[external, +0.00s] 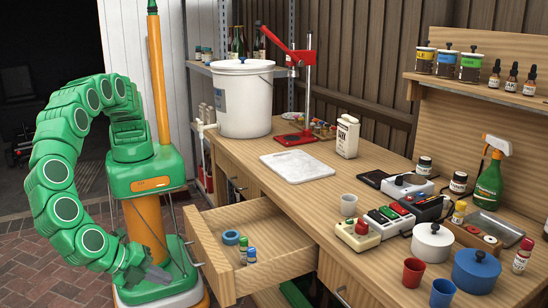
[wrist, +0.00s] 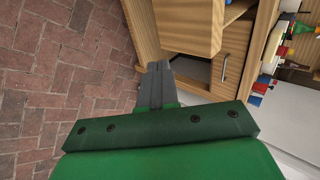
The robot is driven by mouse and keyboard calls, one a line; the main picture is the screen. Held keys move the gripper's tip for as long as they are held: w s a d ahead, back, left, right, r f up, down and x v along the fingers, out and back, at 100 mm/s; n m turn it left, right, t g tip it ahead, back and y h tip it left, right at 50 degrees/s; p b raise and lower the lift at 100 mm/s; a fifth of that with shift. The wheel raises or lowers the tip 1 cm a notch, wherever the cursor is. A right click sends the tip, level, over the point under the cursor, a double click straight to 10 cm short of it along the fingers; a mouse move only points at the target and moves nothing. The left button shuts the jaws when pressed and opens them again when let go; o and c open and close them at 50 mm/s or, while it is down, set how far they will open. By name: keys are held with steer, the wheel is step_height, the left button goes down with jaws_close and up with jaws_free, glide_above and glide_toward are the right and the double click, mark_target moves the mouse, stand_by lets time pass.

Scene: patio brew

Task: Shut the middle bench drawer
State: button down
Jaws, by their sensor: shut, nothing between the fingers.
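The middle bench drawer (external: 265,222) is pulled well out from the wooden bench. A blue roll and small bottles with blue and green caps lie or stand inside it. In the wrist view a pale wooden box shape, apparently this drawer (wrist: 190,28), is at the top, just beyond my fingers. My gripper (external: 157,276) is low, to the left of the drawer front, with a gap between them in the external view. Its grey fingers (wrist: 158,68) are together and empty.
The bench top (external: 300,190) holds a white bucket (external: 242,100), a red capping press (external: 295,138), a white board (external: 297,167), cups and pots (external: 432,243). Another drawer front (external: 345,285) is on the right. Brick paving (external: 35,265) is clear around my base.

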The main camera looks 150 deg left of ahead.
mark_target(303, 250)
steer(key=x, duration=0.3)
steer(key=a+r+x, duration=0.1)
steer(key=x, duration=0.6)
steer(key=shift+a+r, duration=0.15)
steer(key=shift+a, duration=0.75)
steer(key=shift+a, duration=0.15)
steer(key=a, duration=2.8)
steer(key=shift+a, duration=0.7)
